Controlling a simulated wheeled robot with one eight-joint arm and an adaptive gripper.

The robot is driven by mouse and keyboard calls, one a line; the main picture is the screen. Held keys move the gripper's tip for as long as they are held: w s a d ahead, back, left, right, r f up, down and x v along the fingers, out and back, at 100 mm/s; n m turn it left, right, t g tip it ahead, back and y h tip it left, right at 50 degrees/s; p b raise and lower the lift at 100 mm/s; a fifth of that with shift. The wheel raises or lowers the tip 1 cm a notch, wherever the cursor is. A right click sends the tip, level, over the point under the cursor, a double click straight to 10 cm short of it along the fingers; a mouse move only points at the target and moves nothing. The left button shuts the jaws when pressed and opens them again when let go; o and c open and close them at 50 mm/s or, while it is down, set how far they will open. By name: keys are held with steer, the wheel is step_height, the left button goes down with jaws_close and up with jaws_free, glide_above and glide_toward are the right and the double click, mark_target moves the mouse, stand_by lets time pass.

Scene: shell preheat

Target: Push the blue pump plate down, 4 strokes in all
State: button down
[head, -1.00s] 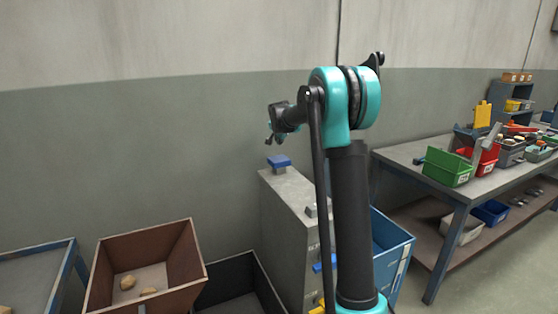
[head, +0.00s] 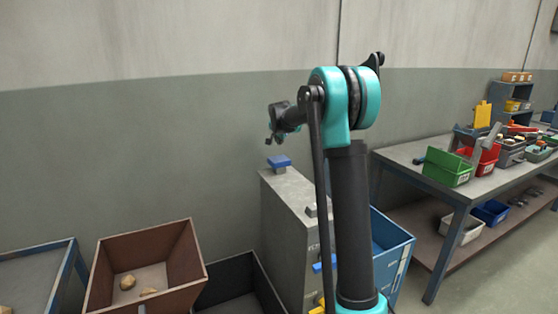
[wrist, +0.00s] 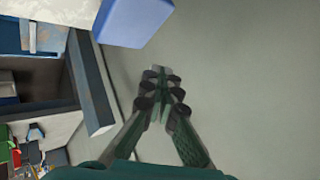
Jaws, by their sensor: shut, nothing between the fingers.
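The blue pump plate (head: 279,161) sits on a short post on top of the grey cabinet (head: 288,192). My gripper (head: 268,141) is in the air above the plate and slightly to its left, with a gap between them. In the wrist view my gripper's fingertips (wrist: 159,72) are together and hold nothing. A blue block at the top of that view (wrist: 140,18) appears to be the plate. It is beyond the fingertips and apart from them. My arm hides part of the cabinet's right side in the head view.
A brown bin (head: 190,262) with a few lumps and a dark bin (head: 240,282) stand left of the cabinet. A blue bin (head: 400,245) is at its right. A workbench (head: 408,155) with coloured boxes stands further right. The wall is behind.

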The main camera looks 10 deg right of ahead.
stand_by(0.8)
step_height(320, 180, up, 4)
steer(key=shift+f, duration=0.1)
stand_by(0.3)
glide_toward(279, 156)
steer(key=shift+x, duration=2.3)
steer(key=shift+w, duration=0.15)
steer(key=shift+f, duration=0.2)
